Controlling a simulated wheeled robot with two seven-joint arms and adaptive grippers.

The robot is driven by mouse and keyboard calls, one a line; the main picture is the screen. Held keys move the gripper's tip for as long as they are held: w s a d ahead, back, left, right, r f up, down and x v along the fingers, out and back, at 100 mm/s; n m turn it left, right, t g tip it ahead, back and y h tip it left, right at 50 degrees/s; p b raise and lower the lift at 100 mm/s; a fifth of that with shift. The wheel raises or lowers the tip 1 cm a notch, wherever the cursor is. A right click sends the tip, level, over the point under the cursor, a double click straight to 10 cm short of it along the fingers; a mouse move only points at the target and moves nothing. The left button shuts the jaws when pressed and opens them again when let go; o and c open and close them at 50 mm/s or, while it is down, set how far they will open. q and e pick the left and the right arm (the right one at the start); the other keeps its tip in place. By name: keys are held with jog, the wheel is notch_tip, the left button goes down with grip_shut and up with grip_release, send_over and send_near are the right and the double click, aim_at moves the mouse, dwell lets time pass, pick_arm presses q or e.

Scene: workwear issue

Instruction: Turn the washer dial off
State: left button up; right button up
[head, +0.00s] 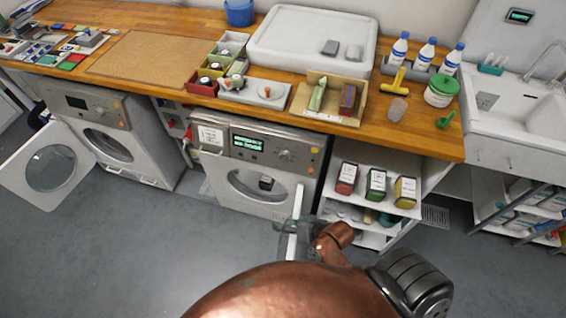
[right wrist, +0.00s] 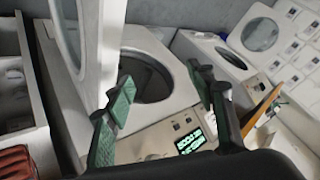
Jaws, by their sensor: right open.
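The middle white washer (head: 212,172) stands under the wooden counter with a lit green display (head: 255,143). Its round grey dial (head: 285,155) is right of the display; its pointer setting is too small to read. Its door (head: 296,225) is open and seen nearly edge-on. My right gripper (head: 298,226) is open and empty, low in front of the washer by the door, apart from the dial. In the right wrist view, its spread green-padded fingers (right wrist: 160,78) frame the drum opening (right wrist: 148,72), with the lit display (right wrist: 190,142) below. My left gripper is out of view.
A second machine (head: 75,102) with its door (head: 48,168) open stands at left. An open shelf (head: 345,205) with red, green and yellow boxes stands right of the washer. The wooden counter (head: 180,115) above holds trays and bottles. The grey floor at left is clear.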

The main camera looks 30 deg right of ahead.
aim_at(284, 160)
jog(key=w+a+r+m+t, duration=0.2)
jog(key=w+r+m+t, duration=0.35)
jog(key=w+m, duration=0.25)
jog(key=w+a+r+m+t, duration=0.2)
jog(key=w+r+m+t, duration=0.4)
jog(key=w, duration=0.3)
jog(key=d+f+m+g+h, duration=0.35)
jog(key=d+m+h, duration=0.35)
jog(key=m, duration=0.6)
jog(key=d+f+m+g+h, duration=0.3)
jog(key=d+f+m+h, duration=0.15)
jog(key=m+h, duration=0.6)
jog(key=shift+m+y, duration=0.85)
jog(key=shift+y, duration=0.1)
jog(key=x, duration=0.7)
jog(key=shift+s+d+r, duration=0.15)
jog(key=shift+d+r, duration=0.1)
jog(key=shift+c, duration=0.7)
